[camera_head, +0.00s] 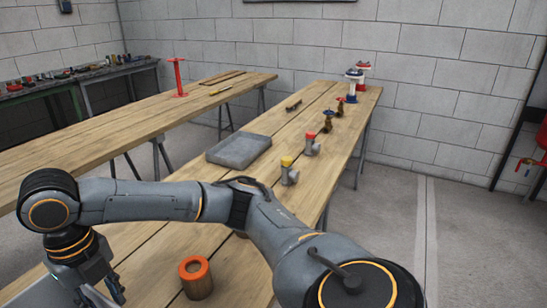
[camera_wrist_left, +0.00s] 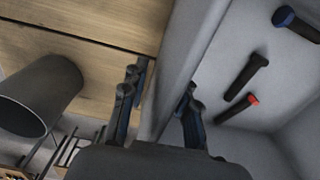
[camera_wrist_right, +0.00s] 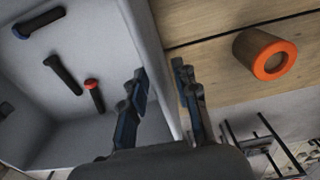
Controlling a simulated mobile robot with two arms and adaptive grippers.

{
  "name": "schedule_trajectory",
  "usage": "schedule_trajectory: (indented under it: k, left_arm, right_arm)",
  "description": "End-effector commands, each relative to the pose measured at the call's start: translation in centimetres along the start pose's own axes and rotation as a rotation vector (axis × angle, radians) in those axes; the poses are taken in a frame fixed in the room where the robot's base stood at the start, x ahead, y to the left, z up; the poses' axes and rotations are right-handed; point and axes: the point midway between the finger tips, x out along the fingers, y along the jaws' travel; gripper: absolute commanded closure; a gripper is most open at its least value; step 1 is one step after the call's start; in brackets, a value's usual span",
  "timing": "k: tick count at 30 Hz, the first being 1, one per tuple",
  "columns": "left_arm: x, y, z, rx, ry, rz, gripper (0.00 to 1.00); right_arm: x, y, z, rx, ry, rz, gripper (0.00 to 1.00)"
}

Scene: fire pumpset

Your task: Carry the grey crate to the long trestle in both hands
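The grey crate (camera_head: 42,292) shows only in part at the lower left of the head view. It holds several dark bolts, among them a blue-ended one (camera_wrist_left: 297,24) and a red-ended one (camera_wrist_right: 94,95). My right gripper (camera_head: 104,294) points down at the crate; in the right wrist view its fingers (camera_wrist_right: 160,95) straddle a crate wall and are closed on it. My left gripper is outside the head view; in the left wrist view its fingers (camera_wrist_left: 160,100) are closed on another wall. Two long wooden trestles show, one ahead (camera_head: 225,232) and one at left (camera_head: 100,135).
An orange-rimmed cylinder (camera_head: 196,280) stands right of the crate. A grey slab (camera_head: 238,150) and a row of valves, one yellow-topped (camera_head: 288,172), occupy the trestle ahead. The left trestle is mostly bare, with a red stand (camera_head: 178,78). A grey pipe (camera_wrist_left: 40,95) is beside my left gripper.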

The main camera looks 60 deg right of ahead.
Motion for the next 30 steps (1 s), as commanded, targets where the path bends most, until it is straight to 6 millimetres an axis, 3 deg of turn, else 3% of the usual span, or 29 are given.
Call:
schedule_trajectory:
  k: [5, 18, 24, 30]
  left_arm:
    - [-1.8, -0.1, 0.1, 0.000, -0.005, -0.002, 0.70]
    - [-9.7, 0.0, 0.1, -0.001, -0.005, 0.002, 0.70]
    - [-11.6, 0.0, 0.0, -0.001, -0.002, 0.001, 0.70]
    - [-12.0, 0.0, 0.0, -0.002, -0.001, 0.001, 0.70]
  right_arm:
    - [0.0, 0.1, 0.0, -0.001, 0.000, 0.001, 0.70]
    - [0.0, 0.1, 0.0, -0.002, 0.000, 0.002, 0.70]
    - [0.0, 0.1, 0.0, -0.001, 0.000, 0.002, 0.70]
    - [-0.9, 0.1, 0.1, -0.001, -0.004, 0.001, 0.70]
